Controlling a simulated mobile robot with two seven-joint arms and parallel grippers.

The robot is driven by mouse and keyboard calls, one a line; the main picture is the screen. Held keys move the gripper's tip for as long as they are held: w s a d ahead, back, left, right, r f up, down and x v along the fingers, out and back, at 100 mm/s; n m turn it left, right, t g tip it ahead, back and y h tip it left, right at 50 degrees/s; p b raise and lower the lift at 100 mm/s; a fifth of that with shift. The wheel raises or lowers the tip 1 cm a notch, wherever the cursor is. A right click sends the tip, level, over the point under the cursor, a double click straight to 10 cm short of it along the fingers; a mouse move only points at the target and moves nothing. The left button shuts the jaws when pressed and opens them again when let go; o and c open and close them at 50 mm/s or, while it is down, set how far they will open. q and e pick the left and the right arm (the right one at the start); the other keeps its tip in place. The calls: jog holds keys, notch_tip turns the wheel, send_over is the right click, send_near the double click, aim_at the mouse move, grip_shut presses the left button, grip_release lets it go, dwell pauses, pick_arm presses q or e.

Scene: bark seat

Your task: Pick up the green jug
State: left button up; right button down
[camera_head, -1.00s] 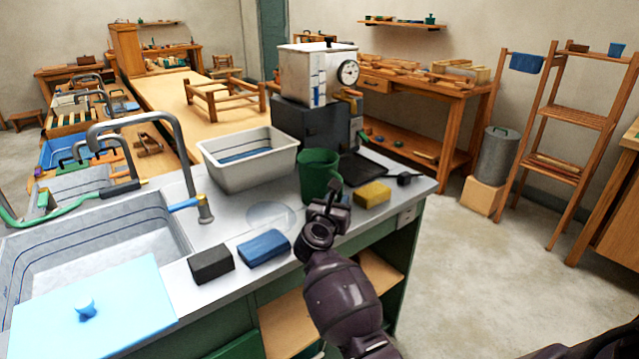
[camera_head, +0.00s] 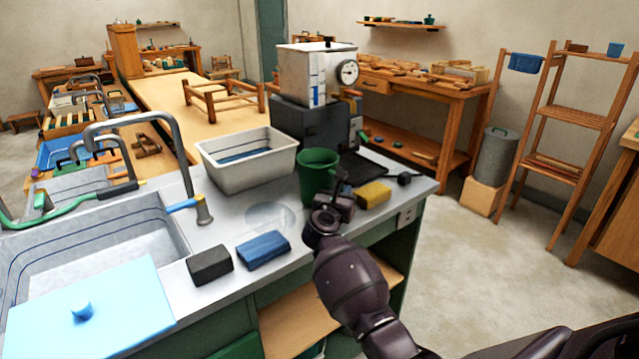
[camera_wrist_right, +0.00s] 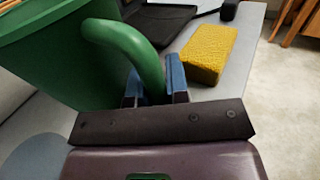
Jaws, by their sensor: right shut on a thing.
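The green jug (camera_head: 318,172) stands on the grey counter, beside the white basin and in front of the dark machine. In the right wrist view the jug (camera_wrist_right: 55,55) fills the upper left, with its curved handle facing me. My right gripper (camera_head: 330,200) is at the near side of the jug. In the right wrist view the blue fingertips of my right gripper (camera_wrist_right: 155,82) are on either side of the handle, shut on it. The jug's near lower part is partly hidden by my gripper. My left gripper is not in view.
A yellow sponge (camera_head: 373,195) lies close to the right of the jug. A white basin (camera_head: 222,172) stands left of it. A blue block (camera_head: 263,250) and a black block (camera_head: 210,265) lie near the counter's front edge. A sink (camera_head: 90,250) is farther left.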

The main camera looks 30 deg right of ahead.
jog(key=shift+r, duration=0.15)
jog(key=shift+r, duration=0.25)
notch_tip(320, 180, up, 19)
jog(key=p, duration=0.5)
jog(key=shift+r, duration=0.2)
jog(key=c, duration=1.8)
grip_release()
grip_shut()
